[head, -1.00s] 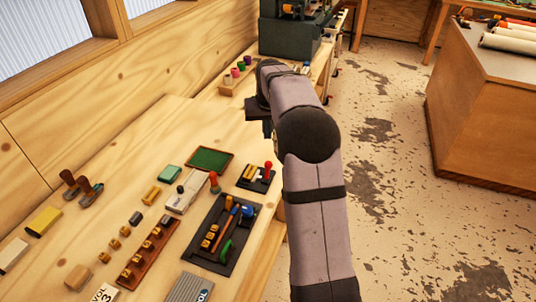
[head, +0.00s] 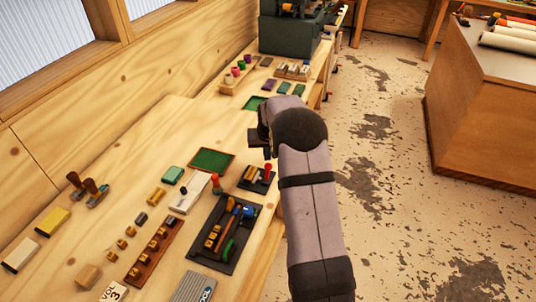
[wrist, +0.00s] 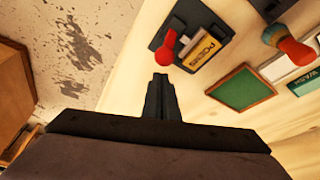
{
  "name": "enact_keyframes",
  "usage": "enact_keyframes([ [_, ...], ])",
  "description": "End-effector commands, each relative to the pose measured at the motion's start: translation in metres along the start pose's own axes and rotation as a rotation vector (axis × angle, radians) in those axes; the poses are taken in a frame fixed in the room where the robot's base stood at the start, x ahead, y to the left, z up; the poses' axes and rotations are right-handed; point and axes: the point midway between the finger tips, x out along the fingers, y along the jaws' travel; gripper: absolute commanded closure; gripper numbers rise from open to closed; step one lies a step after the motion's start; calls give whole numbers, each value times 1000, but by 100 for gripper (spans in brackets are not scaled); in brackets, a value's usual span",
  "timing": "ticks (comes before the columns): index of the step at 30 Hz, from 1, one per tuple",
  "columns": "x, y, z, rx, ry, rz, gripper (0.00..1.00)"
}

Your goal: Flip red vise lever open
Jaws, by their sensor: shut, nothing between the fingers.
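My gripper (head: 256,138) is above and behind the vise in the head view. In the wrist view my gripper (wrist: 161,78) has its fingers together and empty. I see no contact with the lever, and the exact gap is hard to judge.
A green tray (head: 212,160) and a red-topped stamp handle (head: 216,183) stand left of the vise. A black tray of tools (head: 226,233) lies in front. Several small blocks and a brown rack (head: 153,252) fill the table's left. Bare floor lies to the right.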

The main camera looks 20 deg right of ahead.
Motion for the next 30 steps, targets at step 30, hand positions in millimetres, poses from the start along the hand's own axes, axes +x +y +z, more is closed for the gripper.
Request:
enact_keyframes([
  [30, -4, -2, 15, -5, 26, 11, 100],
])
